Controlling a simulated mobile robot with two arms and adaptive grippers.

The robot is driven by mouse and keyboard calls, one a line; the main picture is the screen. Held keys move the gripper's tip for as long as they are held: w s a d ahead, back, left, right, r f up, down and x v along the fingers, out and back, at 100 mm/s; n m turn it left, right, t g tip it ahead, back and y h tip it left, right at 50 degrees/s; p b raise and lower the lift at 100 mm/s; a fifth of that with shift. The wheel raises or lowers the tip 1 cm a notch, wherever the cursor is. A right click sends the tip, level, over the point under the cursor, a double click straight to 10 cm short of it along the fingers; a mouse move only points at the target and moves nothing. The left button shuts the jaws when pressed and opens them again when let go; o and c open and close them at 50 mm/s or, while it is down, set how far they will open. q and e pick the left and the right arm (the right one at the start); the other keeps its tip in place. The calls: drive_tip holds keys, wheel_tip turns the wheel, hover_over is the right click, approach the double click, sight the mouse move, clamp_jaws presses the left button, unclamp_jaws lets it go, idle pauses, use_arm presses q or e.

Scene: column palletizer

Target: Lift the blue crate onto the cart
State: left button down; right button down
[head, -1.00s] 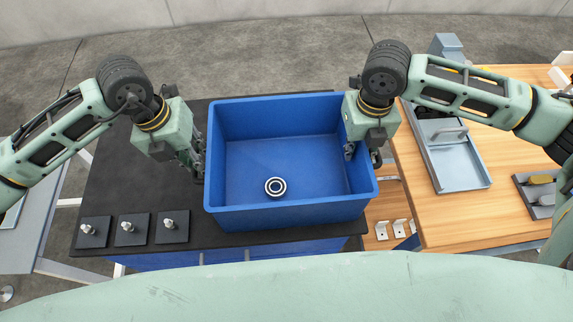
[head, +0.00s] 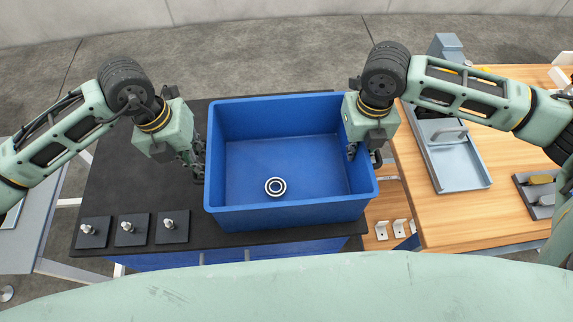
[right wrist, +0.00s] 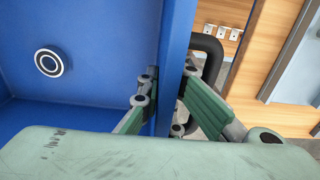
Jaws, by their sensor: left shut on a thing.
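The blue crate (head: 290,213) stands upright on a black-topped bench (head: 120,190), with a bearing ring (head: 275,187) on its floor. My left gripper (head: 197,165) is shut on the crate's left wall. My right gripper (head: 364,156) is at the right wall; in the right wrist view (right wrist: 168,90) one finger is inside and one outside, both appearing to press the wall. A grey-topped frame (head: 42,232) with what looks like a wheel is cut off at the left edge; I cannot tell if it is the cart.
Several small black plates with metal pegs (head: 128,228) lie at the bench's front left. A wooden table (head: 440,215) close on the right carries a grey metal tray (head: 462,170) and small parts. White brackets (head: 390,230) sit lower between them. Floor shows behind the bench.

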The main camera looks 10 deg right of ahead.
use_arm(q)
drive_tip(key=shift+w+r, duration=0.1)
drive_tip(key=shift+r, duration=0.1)
use_arm(e)
drive_tip(key=shift+w+r, duration=0.1)
drive_tip(key=shift+r, duration=0.1)
